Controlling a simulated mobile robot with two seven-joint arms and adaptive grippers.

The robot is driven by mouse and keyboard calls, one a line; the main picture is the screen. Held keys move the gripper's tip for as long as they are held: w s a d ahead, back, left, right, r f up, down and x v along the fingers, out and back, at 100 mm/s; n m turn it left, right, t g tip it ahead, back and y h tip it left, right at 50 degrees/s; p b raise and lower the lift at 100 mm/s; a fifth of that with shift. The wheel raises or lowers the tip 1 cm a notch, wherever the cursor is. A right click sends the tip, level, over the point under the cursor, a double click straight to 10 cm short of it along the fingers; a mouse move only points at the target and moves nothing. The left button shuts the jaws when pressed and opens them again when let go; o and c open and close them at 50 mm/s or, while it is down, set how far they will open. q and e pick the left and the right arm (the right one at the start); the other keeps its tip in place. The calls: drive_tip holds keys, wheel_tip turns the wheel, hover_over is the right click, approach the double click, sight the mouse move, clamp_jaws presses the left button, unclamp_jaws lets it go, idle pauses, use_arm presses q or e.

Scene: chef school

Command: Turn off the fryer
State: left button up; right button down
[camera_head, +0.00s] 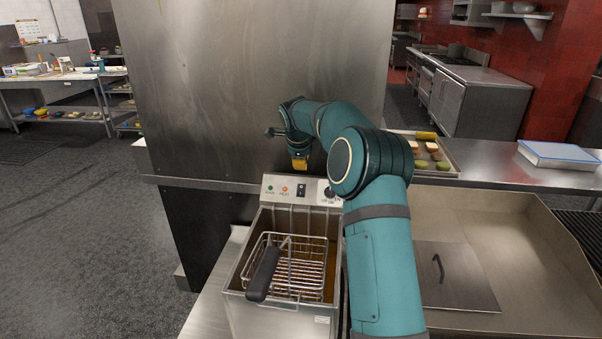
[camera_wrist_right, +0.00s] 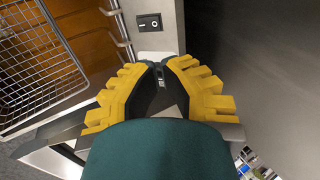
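The fryer (camera_head: 277,314) stands on the counter at the lower middle, with a wire basket (camera_head: 292,270) and black handle in its well. Its sloped control panel (camera_head: 314,199) has a green light, an orange-red light, a black rocker switch (camera_head: 301,190) and a round knob (camera_head: 330,194). The rocker switch (camera_wrist_right: 149,23) also shows in the right wrist view, just beyond the fingertips. My right gripper (camera_head: 299,163) is above the panel, pointing down; its yellow fingers (camera_wrist_right: 160,66) come together at the tips with nothing held. Contact with the switch is not seen. My left gripper is out of view.
A steel wall panel (camera_head: 225,90) rises behind the fryer. A tray with food pieces (camera_head: 450,165) lies behind my right arm. A steel basin with a lid (camera_head: 455,280) is at right, and a blue-edged white board (camera_head: 560,154) lies on the back counter.

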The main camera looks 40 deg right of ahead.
drive_tip(key=shift+w+v, duration=0.2)
drive_tip(key=shift+v, duration=1.05)
drive_tip(key=shift+d+r, duration=0.1)
drive_tip(key=shift+r, duration=0.05)
